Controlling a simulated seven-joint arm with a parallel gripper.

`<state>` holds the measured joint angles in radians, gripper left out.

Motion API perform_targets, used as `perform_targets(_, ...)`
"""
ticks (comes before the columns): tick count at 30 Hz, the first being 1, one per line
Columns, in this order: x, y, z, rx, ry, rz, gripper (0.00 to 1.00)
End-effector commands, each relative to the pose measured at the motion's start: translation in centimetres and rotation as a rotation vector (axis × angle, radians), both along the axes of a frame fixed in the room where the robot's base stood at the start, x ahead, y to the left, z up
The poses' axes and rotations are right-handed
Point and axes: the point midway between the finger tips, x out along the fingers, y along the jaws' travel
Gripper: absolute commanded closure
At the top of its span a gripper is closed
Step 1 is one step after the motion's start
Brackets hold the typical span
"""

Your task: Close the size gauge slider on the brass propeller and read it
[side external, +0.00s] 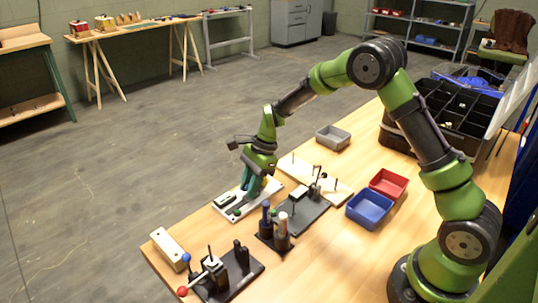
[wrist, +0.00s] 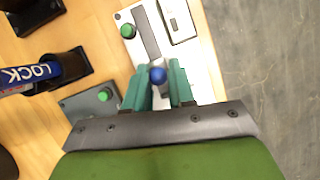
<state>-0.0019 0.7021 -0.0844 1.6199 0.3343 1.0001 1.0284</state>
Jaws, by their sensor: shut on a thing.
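A white board (side external: 276,187) lies on the table under my gripper (side external: 250,190); it also shows in the wrist view (wrist: 205,62). It carries a dark slot (wrist: 147,35), a green knob (wrist: 127,30) and a pale framed block (wrist: 181,20). My gripper's teal fingers (wrist: 157,88) are down at the board, one on each side of a blue ball knob (wrist: 157,76), and are shut on it. The part beneath the blue knob is hidden by the fingers. I cannot make out the brass propeller or any reading in either view.
A dark stand (side external: 262,240) with upright blue and white tools is close by. A blue tray (side external: 370,209), a red tray (side external: 388,183) and a grey tray (side external: 333,137) stand on the table. A dark fixture (side external: 228,280) with a red ball sits at the front.

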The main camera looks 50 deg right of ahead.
Motion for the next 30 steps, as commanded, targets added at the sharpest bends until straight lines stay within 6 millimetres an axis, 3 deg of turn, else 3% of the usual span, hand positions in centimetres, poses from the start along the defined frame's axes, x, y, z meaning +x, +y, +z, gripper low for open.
perform_targets(8, -0.4, -0.4, -0.1, 0.006, 0.014, -0.002, 1.0)
perform_targets(9, -0.4, -0.3, -0.1, 0.006, 0.014, -0.002, 0.72)
perform_targets(12, -0.3, -0.4, -0.1, 0.006, 0.013, -0.002, 0.57)
perform_targets(23, -0.2, -0.6, 0.3, 0.003, 0.006, -0.002, 0.56)
perform_targets(30, -0.3, -2.1, 4.1, 0.002, 0.001, -0.003, 0.56)
